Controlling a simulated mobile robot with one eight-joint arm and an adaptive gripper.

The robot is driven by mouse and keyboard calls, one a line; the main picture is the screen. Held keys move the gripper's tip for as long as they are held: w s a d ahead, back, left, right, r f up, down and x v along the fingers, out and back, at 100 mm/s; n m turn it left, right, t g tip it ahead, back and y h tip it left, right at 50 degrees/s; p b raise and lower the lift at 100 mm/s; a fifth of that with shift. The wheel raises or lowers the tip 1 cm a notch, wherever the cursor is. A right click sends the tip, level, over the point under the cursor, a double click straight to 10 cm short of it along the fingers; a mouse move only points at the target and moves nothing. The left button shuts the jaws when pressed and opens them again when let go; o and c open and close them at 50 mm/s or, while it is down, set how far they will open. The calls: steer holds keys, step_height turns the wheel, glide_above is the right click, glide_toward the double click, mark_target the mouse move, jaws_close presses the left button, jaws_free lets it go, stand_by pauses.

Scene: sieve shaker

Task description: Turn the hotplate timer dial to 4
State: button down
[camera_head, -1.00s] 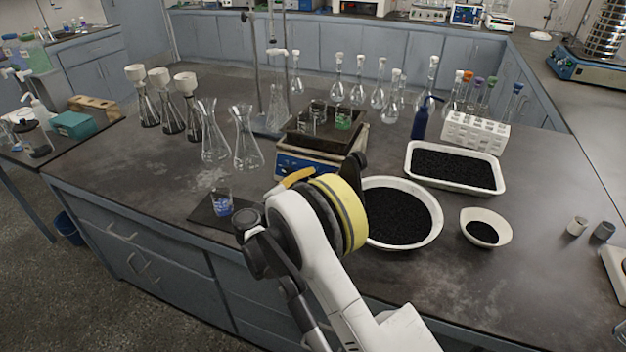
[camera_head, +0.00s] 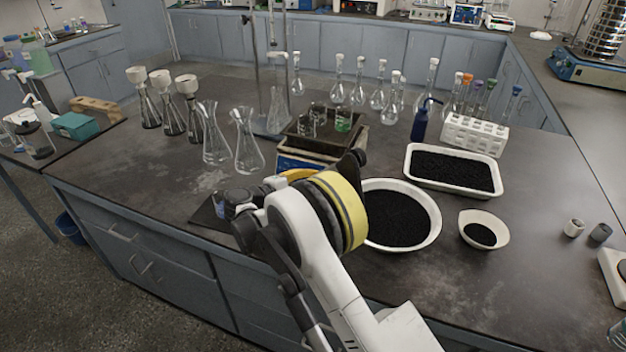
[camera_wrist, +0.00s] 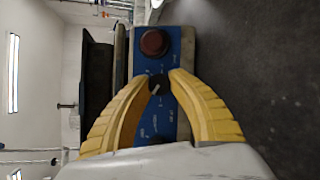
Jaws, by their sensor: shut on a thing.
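The hotplate (camera_head: 300,160) stands on the bench behind my arm in the head view, with small glass beakers on its top. Its blue front panel (camera_wrist: 181,45) fills the middle of the wrist view, turned sideways. A small black dial (camera_wrist: 158,84) with a pale pointer line sits on the panel between my yellow fingertips. A larger dark red knob (camera_wrist: 154,42) is above it in that view. My gripper (camera_wrist: 159,82) is shut on the black dial. The panel's markings are too small to read. In the head view my arm hides the dial and most of the panel.
Conical flasks (camera_head: 249,142) stand left of the hotplate. A dark mat (camera_head: 205,211) lies at the front, partly behind my arm. A round bowl of black grains (camera_head: 437,226) is close on the right, with a white tray (camera_head: 453,191) behind it.

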steer(key=m, duration=0.1)
steer(key=m+g+y+p, duration=0.1)
steer(key=m, duration=0.1)
steer(key=shift+r+m+g, duration=0.2)
steer(key=shift+m+g, duration=0.1)
steer(key=m+p, duration=0.1)
steer(key=m, duration=0.1)
steer(key=m+g+y+p, duration=0.1)
steer(key=m, duration=0.1)
steer(key=shift+d+y, duration=0.1)
steer(key=shift+y, duration=0.2)
steer(key=m+y+p, duration=0.1)
steer(key=m+y, duration=0.1)
steer(key=m, duration=0.1)
steer(key=shift+m+g, duration=0.3)
steer(key=shift+g, duration=0.1)
steer(key=m+y+p, duration=0.1)
steer(key=m+y, duration=0.1)
steer(key=shift+d+m, duration=0.1)
steer(key=shift+m, duration=0.3)
steer(key=m+t+y, duration=0.1)
steer(key=m+y, duration=0.2)
steer(key=m, duration=0.1)
steer(key=shift+f, duration=0.1)
steer(key=m+t+y+b, duration=0.1)
steer(key=m, duration=0.2)
steer(key=shift+y+b, duration=0.3)
steer(key=shift+y, duration=0.1)
steer(key=shift+m+t+y+b, duration=0.4)
steer(key=shift+m, duration=0.7)
